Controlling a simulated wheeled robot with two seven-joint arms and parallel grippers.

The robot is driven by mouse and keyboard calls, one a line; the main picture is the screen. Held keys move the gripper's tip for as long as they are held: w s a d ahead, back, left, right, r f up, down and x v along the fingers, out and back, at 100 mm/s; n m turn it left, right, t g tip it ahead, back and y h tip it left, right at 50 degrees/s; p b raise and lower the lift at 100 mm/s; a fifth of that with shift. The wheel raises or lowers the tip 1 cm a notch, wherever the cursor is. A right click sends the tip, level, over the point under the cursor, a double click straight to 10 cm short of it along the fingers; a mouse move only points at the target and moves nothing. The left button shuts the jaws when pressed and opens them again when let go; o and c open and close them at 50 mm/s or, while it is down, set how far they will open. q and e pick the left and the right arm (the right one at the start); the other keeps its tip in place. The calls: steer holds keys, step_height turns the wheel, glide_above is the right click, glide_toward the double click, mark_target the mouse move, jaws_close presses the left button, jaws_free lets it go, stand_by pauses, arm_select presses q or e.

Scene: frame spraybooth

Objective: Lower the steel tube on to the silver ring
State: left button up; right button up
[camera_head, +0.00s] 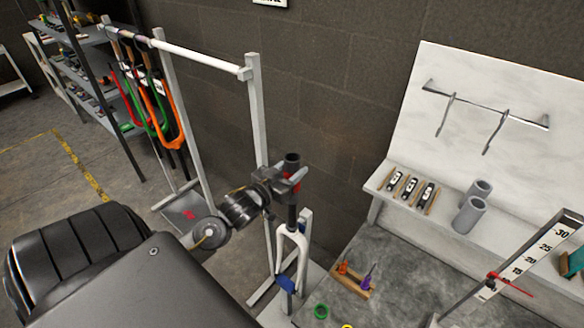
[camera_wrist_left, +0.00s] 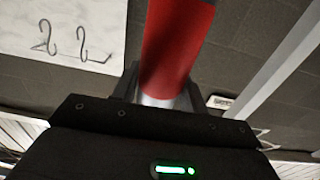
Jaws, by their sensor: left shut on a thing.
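My left gripper (camera_head: 291,182) is shut around the steel tube (camera_head: 292,160), which stands about upright above a white fork (camera_head: 291,245). The tube has a dark upper end and a red band at the jaws. In the left wrist view, the red part of the tube (camera_wrist_left: 175,45) rises from between the jaws, with a bright silver part at the gripper. A dark shaft runs down from the gripper to the fork's crown. I cannot make out the silver ring, or whether the tube touches it. My right gripper is not in view.
A rack (camera_head: 200,58) with coloured forks stands behind at the left. At the right, a grey bench (camera_head: 390,270) bears a wooden block (camera_head: 349,281) with small tools, a green ring (camera_head: 320,312) and an upright scale (camera_head: 530,255). Grey cylinders (camera_head: 469,216) stand near the wall panel.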

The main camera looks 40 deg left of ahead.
arm_select(q)
steer(key=shift+f+b, duration=0.55)
steer(key=shift+f, duration=0.6)
steer(key=shift+f+b, duration=1.55)
steer(key=shift+f, duration=1.5)
steer(key=shift+f+b, duration=1.35)
steer(key=shift+f, duration=0.8)
